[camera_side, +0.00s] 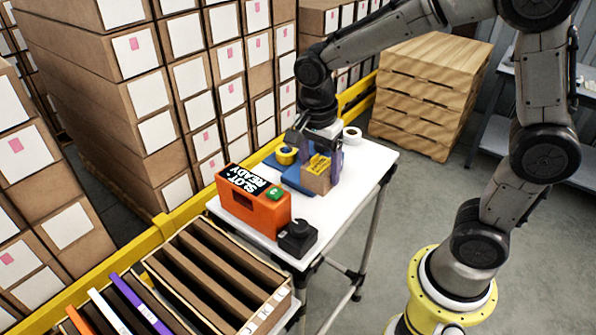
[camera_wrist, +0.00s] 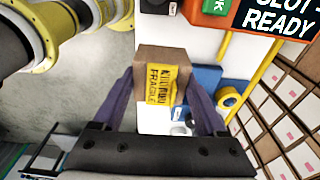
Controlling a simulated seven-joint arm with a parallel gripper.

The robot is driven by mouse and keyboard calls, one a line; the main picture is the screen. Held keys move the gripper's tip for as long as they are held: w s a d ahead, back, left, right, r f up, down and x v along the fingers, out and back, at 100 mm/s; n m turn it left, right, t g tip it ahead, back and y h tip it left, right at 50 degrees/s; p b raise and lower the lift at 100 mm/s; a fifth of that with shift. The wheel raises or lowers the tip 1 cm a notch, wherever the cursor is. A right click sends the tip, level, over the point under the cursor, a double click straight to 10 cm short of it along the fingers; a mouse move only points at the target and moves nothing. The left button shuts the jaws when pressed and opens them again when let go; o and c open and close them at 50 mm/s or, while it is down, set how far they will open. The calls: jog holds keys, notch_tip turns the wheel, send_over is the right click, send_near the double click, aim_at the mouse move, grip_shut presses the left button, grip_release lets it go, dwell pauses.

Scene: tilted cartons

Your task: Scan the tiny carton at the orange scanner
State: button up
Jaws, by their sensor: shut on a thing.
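The tiny carton (camera_side: 317,175) is a small brown box with a yellow label. In the wrist view the carton (camera_wrist: 157,72) sits between the two purple fingers, and the label shows the word FRAGILE. My gripper (camera_side: 318,165) is shut on it, above or at the blue mat (camera_side: 289,178); I cannot tell whether the carton touches the mat. The orange scanner (camera_side: 252,205) stands on the white table left of and nearer than the carton, with a screen reading SLOT READY. It also shows at the top right of the wrist view (camera_wrist: 228,12).
A yellow tape roll (camera_side: 286,155) lies on the blue mat, and a white roll (camera_side: 352,134) is at the table's back. A black device (camera_side: 297,238) stands beside the scanner. A slotted rack (camera_side: 215,275) is in front. The white table (camera_side: 345,190) is clear to the right.

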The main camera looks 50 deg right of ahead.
jog(key=s+r, duration=0.3)
jog(key=s, duration=0.2)
jog(key=shift+m, duration=0.7)
jog(key=w+r, duration=0.1)
jog(key=w+a+r, duration=0.1)
jog(key=w, duration=0.1)
jog(key=w+r, duration=0.1)
jog(key=shift+w+a, duration=0.35)
jog(key=shift+w, duration=0.05)
jog(key=w+a, duration=1.1)
jog(key=a, duration=0.1)
jog(key=a+f+n, duration=0.1)
jog(key=a+f, duration=0.3)
jog(key=f, duration=0.7)
jog(key=shift+w+n, duration=0.3)
jog(key=shift+w, duration=0.15)
jog(key=shift+f, duration=0.1)
